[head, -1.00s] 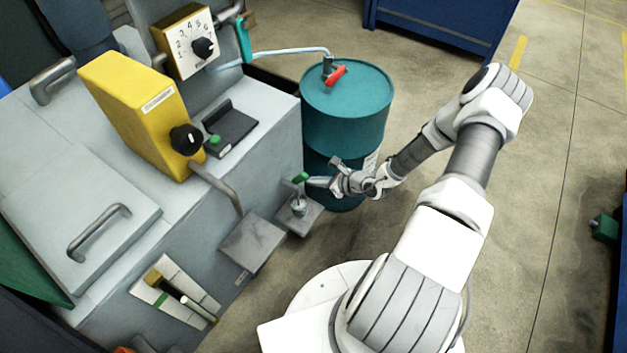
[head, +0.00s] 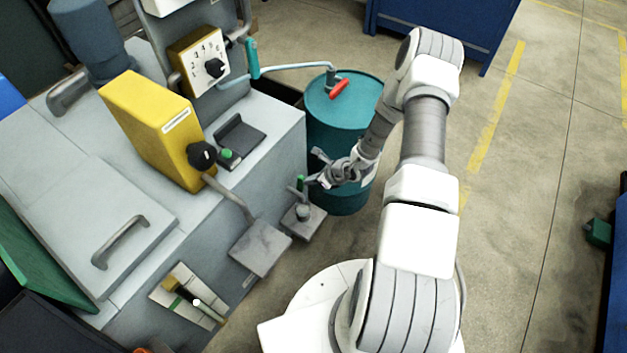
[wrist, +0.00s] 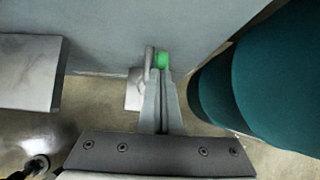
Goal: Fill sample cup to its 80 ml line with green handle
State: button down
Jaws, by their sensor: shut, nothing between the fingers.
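The green handle (head: 300,183) is on a small tap at the front corner of the grey machine. In the wrist view the green handle (wrist: 163,60) shows just beyond my fingertips. A small sample cup (head: 303,213) stands below the tap on a small grey shelf (head: 316,222); its liquid level and 80 ml line are too small to make out. My gripper (head: 318,181) is just right of the handle, shut and empty. Its fingers (wrist: 161,80) are together in the wrist view; I cannot tell whether they touch the handle. The cup is not clear in the wrist view.
A teal drum (head: 343,195) with a red valve lever (head: 339,90) stands close behind and right of my gripper. A larger grey plate (head: 260,248) under a bent spout is left of the cup shelf. Open floor lies to the right.

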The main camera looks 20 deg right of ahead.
jog(key=shift+w+a+r, duration=0.15)
jog(key=shift+w+a, duration=0.1)
jog(key=shift+w, duration=0.05)
jog(key=shift+d, duration=0.1)
dwell(0.4)
